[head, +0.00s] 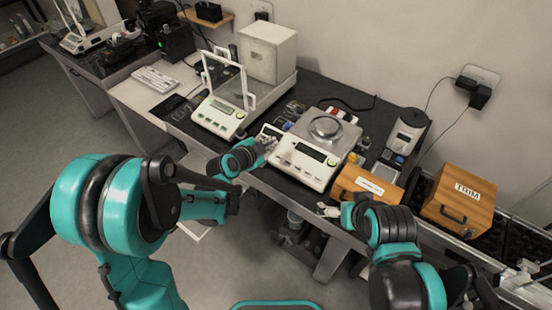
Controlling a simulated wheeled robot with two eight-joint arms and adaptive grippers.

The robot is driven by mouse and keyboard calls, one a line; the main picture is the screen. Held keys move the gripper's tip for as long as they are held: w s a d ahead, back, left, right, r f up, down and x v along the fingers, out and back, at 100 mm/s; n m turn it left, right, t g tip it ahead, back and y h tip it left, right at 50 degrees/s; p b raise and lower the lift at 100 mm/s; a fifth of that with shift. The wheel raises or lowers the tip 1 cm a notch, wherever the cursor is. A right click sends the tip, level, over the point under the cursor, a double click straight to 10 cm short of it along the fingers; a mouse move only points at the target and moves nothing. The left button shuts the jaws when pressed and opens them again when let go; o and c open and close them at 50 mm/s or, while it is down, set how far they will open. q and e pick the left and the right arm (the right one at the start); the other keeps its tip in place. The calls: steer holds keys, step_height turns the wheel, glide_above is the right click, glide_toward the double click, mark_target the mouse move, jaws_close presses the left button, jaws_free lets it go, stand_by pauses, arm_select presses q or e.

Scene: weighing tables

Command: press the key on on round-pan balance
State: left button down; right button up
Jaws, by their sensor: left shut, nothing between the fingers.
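The round-pan balance (297,168) stands on the dark table top, white, with a round metal pan (326,127) on its top plate and a dark display (311,152) on its sloped front. Its keys are too small to tell apart. My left gripper (268,144) is shut and empty, at the left front corner of this balance, near its front panel. Whether it touches the balance I cannot tell. My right gripper (327,210) is in front of the table edge, below and right of the balance. Its finger opening is too small to judge.
A balance with a glass draft shield (220,114) stands to the left, a white box (267,51) behind it. Right of the round-pan balance are a wooden box (365,188), a small grey-and-white device (405,130) and a wooden box marked TRIM (459,201).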

mark_target(278, 158)
arm_select(q)
steer(key=f+b, duration=0.2)
steer(key=w+f+b, duration=0.1)
steer(key=f+b, duration=0.1)
steer(key=f, duration=0.1)
steer(key=d+f+b, duration=0.1)
steer(key=f+b, duration=0.1)
steer(key=shift+w+d+f, duration=0.1)
steer(key=shift+w+f, duration=0.2)
steer(key=shift+w, duration=0.1)
steer(key=shift+w+d+f+b, duration=0.15)
steer(key=shift+f+b, duration=0.25)
stand_by(0.9)
steer(key=shift+w+f+b, duration=0.1)
steer(key=shift+f+b, duration=0.35)
steer(key=shift+d+f+b, duration=0.1)
steer(key=shift+f+b, duration=0.2)
steer(key=shift+b, duration=0.05)
stand_by(0.5)
steer(key=shift+r, duration=0.15)
steer(key=shift+r+p, duration=0.5)
steer(key=shift+r, duration=0.1)
steer(key=shift+r, duration=0.15)
